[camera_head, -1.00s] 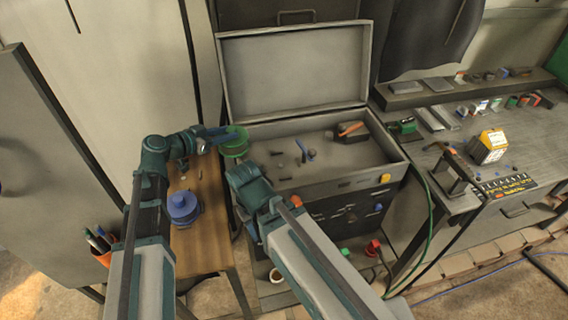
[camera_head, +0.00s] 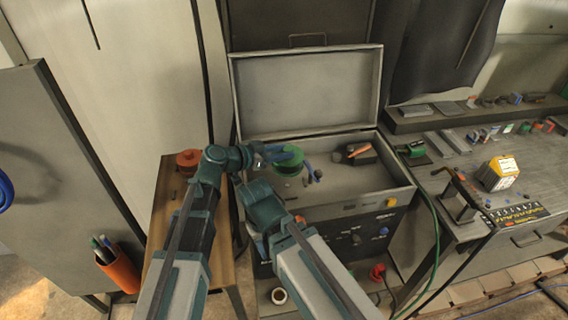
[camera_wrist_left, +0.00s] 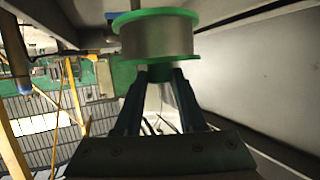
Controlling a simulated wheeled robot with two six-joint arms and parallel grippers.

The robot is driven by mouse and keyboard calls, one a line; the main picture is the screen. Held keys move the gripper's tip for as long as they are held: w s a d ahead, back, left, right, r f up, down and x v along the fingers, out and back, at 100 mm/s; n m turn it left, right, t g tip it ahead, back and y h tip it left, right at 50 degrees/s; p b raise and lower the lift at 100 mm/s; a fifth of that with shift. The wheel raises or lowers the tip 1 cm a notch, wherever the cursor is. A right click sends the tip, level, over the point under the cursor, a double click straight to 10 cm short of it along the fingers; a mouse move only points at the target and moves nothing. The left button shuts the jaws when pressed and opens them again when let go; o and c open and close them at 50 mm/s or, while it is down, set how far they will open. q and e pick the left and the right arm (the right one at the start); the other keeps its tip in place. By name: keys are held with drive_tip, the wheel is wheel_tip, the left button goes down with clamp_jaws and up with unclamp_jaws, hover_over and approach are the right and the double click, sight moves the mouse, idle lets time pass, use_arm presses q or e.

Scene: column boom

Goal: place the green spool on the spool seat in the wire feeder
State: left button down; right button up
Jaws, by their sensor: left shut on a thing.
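My left gripper (camera_head: 275,158) is shut on the green spool (camera_head: 289,162) and holds it over the left part of the open grey wire feeder (camera_head: 330,204). In the left wrist view the spool (camera_wrist_left: 157,40) has green flanges and a pale drum. It stands upright above the fingertips (camera_wrist_left: 160,72), which grip below its lower flange. I cannot make out the spool seat; the arm and spool cover part of the case floor. My right arm bends at the front left of the case, and its gripper is not visible.
The raised lid (camera_head: 308,92) stands behind the case. Inside are a blue-handled item (camera_head: 309,171) and a dark block (camera_head: 360,153). A red spool (camera_head: 188,160) is on the wooden table (camera_head: 165,210) at left. A workbench (camera_head: 470,160) with small parts stands at right.

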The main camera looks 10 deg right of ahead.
sight(274, 166)
use_arm(q)
drive_tip(key=shift+f+b, duration=2.3)
drive_tip(key=shift+f, duration=0.3)
drive_tip(key=shift+f, duration=0.1)
wheel_tip(274, 166, down, 4)
drive_tip(key=b, duration=0.3)
drive_tip(key=shift+r+b, duration=0.25)
drive_tip(key=shift+b, duration=0.1)
drive_tip(key=shift+f, duration=0.15)
drive_tip(key=c, duration=0.5)
unclamp_jaws()
